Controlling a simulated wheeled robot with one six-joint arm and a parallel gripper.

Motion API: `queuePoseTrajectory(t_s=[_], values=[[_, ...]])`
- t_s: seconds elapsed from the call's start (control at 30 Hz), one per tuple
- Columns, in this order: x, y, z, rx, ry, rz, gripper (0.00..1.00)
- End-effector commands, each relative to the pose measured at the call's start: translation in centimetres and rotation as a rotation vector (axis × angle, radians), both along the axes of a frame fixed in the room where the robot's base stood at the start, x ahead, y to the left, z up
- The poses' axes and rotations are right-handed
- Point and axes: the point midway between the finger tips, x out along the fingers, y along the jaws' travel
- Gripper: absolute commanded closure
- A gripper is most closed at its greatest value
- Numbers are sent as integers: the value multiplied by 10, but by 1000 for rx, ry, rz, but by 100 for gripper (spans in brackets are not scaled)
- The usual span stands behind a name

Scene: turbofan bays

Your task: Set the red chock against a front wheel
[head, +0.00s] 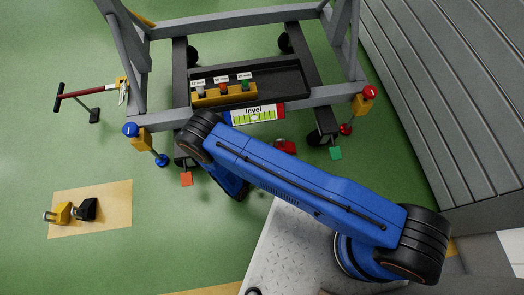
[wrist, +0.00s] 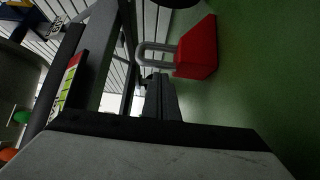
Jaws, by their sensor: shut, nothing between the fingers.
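The red chock (head: 285,146) is on the green floor under the front of the grey stand, partly behind my arm. In the wrist view the red chock (wrist: 197,48) shows its grey loop handle, just beyond my fingers. My gripper (wrist: 160,85) is shut and empty, and the chock is apart from its grip. I cannot tell whether a finger touches the handle. In the head view my arm hides the fingers. The right front wheel (head: 320,138) is dark, with a green tag beside it. The left front wheel (head: 184,162) is partly hidden, near an orange tag.
A yellow chock (head: 62,213) and a black chock (head: 86,208) are on a tan mat (head: 115,200) at left. A black tray (head: 285,80) and a level sign (head: 254,114) are on the stand. A red-handled tow bar (head: 80,92) lies left. Grey panelling (head: 440,90) bounds the right.

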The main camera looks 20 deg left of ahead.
Motion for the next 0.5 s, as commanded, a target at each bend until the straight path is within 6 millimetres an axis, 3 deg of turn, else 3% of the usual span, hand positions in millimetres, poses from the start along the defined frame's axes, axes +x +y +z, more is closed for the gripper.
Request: queuePoseTrajectory(t_s=[0.5], values=[[5,-9,0,-2,0,-2,100]])
